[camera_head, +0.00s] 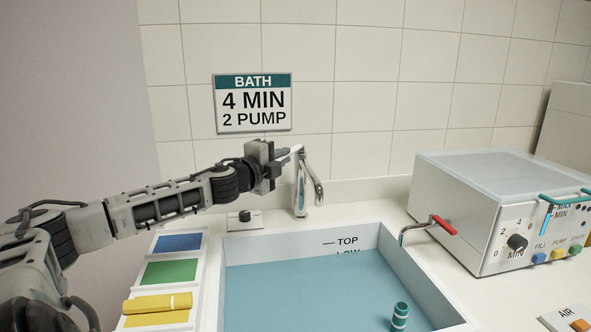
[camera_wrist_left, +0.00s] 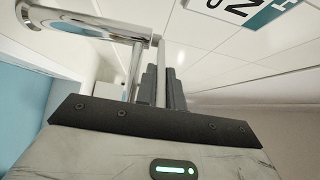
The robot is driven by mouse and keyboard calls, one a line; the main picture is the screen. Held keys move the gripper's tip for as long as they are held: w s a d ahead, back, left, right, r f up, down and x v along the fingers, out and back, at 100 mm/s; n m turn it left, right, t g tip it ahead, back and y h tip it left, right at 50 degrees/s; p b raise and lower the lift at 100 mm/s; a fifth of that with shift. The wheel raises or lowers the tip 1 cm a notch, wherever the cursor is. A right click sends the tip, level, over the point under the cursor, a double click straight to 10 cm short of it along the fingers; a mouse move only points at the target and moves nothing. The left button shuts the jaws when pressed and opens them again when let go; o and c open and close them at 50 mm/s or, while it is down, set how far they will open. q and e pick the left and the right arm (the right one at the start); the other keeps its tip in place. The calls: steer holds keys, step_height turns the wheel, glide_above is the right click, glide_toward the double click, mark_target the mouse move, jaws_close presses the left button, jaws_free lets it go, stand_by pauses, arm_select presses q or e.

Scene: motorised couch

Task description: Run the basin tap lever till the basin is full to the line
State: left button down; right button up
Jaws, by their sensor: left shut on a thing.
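The chrome basin tap (camera_head: 301,188) stands behind the white basin (camera_head: 254,243), with its spout curving down to the right. My left gripper (camera_head: 288,157) is at the top of the tap, shut on the tap lever (camera_head: 296,149). In the left wrist view the dark fingers (camera_wrist_left: 162,88) close around the thin lever beside the chrome tap post (camera_wrist_left: 134,72). The basin's back wall carries a TOP line (camera_head: 341,241) and a LOW mark. The blue surface (camera_head: 300,290) in the basin meets the LOW lettering, well under TOP. I cannot make out a stream under the spout. My right gripper is not in view.
A green striped cylinder (camera_head: 400,316) is in the basin. Blue, green and yellow pads lie left, with a yellow roll (camera_head: 157,303) on the yellow one. A grey machine (camera_head: 470,215) with a red-handled tap (camera_head: 442,225) stands right. A small black knob (camera_head: 245,216) sits behind the basin.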

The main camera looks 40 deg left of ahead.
arm_select(q)
steer(key=shift+a+f, duration=0.2)
steer(key=shift+a, duration=0.05)
steer(key=shift+r+h, duration=0.15)
steer(key=shift+h, duration=0.15)
steer(key=c, duration=1.5)
jaws_free()
steer(key=shift+s, duration=0.1)
steer(key=shift+d, duration=0.1)
